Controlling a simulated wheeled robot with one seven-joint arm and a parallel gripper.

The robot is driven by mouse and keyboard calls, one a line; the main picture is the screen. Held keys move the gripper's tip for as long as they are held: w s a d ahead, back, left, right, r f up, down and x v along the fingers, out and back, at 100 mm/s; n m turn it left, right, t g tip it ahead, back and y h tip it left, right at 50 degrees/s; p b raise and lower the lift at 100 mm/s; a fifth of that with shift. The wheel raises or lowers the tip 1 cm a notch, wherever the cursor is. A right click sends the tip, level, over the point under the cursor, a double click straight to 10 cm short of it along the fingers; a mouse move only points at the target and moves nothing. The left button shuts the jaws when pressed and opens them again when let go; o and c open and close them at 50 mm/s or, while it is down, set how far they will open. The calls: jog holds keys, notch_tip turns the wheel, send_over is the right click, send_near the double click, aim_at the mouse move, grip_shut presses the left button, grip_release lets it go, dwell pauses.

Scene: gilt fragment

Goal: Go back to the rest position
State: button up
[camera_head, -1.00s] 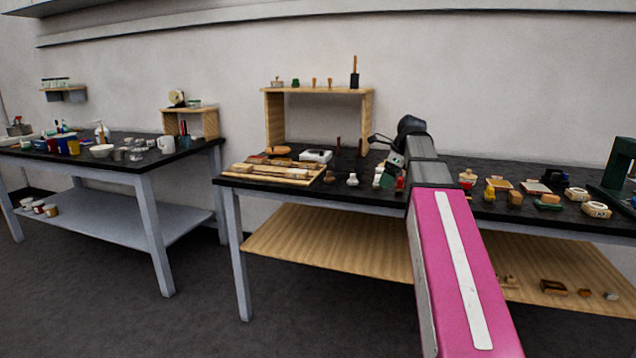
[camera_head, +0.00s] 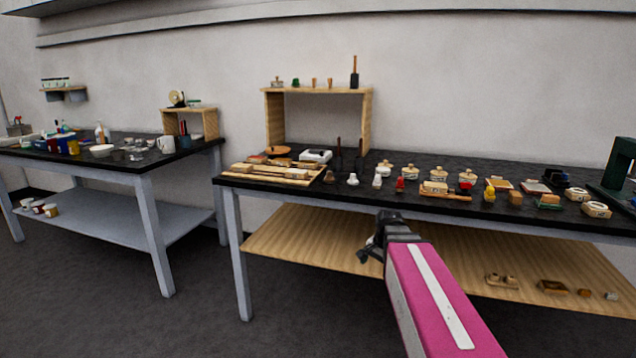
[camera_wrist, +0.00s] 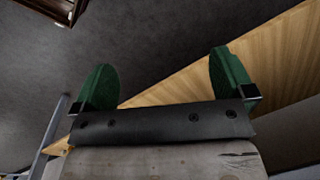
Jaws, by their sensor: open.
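My gripper (camera_head: 372,250) hangs at the end of my pink arm, in front of the right-hand table and below its black top. In the wrist view my gripper (camera_wrist: 165,85) shows two green fingers spread wide apart with nothing between them. Behind the fingers are the dark floor (camera_wrist: 165,45) and the wooden lower shelf (camera_wrist: 285,60) of the table. No held object shows in either view.
The right-hand table's black top (camera_head: 330,190) carries several small jars, stamps and blocks along its front. A wooden shelf unit (camera_head: 274,125) stands at its back. Another table (camera_head: 120,163) with cups and bowls stands at the left. Floor (camera_head: 200,310) in front is clear.

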jog(key=s+f+n+h, duration=0.1)
jog(key=s+f+n, duration=0.7)
jog(key=f, duration=0.3)
jog(key=shift+s+a+f+g, duration=0.3)
jog(key=shift+s+a+g, duration=0.15)
jog(key=shift+s, duration=0.3)
